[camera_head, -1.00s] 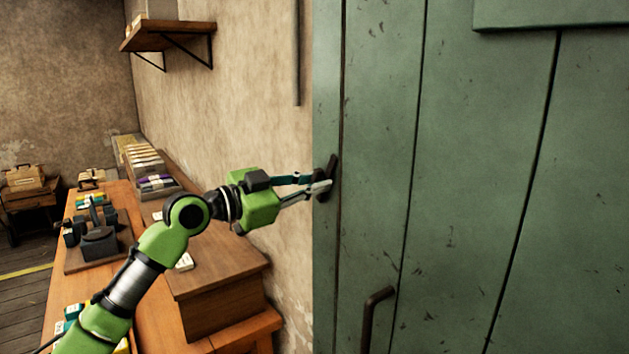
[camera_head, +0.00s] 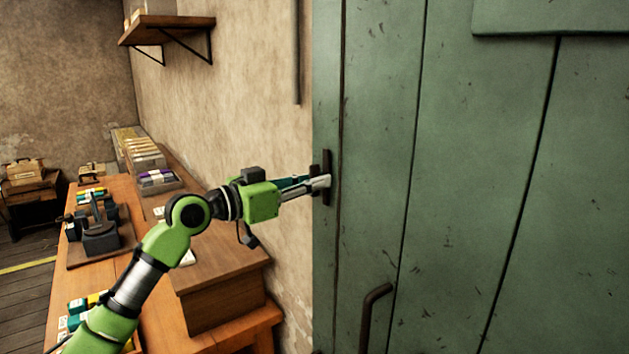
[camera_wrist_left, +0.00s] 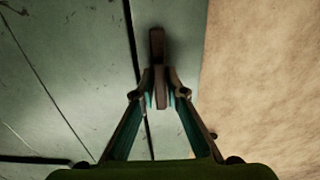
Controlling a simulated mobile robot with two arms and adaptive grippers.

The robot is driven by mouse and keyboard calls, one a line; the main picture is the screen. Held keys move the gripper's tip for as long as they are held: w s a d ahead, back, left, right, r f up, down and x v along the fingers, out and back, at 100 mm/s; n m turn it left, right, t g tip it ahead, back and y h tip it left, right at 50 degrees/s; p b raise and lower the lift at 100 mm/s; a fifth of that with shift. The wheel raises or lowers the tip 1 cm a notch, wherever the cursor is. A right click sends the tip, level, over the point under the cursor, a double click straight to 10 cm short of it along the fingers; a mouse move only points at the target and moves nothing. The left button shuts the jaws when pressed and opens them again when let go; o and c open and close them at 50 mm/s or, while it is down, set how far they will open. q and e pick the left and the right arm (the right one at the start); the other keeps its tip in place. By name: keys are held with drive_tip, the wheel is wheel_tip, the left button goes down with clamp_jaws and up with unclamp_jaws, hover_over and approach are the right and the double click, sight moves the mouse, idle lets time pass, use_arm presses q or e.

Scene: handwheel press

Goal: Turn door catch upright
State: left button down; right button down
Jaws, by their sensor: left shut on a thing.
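The door catch (camera_head: 327,165) is a dark bar on the left edge of the green door (camera_head: 460,180). In the head view it stands about upright. My left gripper (camera_head: 324,183) is shut on the catch, its fingers on either side of the bar's lower part. In the left wrist view the catch (camera_wrist_left: 157,48) sits between the fingertips (camera_wrist_left: 160,88), and its far end sticks out past them. The fingers hide part of the catch. My right gripper is not in view.
A dark pull handle (camera_head: 374,315) stands out from the door below the catch. A wooden bench (camera_head: 145,215) with a press (camera_head: 98,228) and boxes lies left of the door. A wall shelf (camera_head: 170,30) hangs above it.

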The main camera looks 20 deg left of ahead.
use_arm(q)
drive_tip(key=shift+r, duration=0.1)
drive_tip(key=c, duration=2.1)
unclamp_jaws()
drive_tip(key=shift+c, duration=0.2)
drive_tip(key=v, duration=1.2)
drive_tip(key=shift+w, duration=0.1)
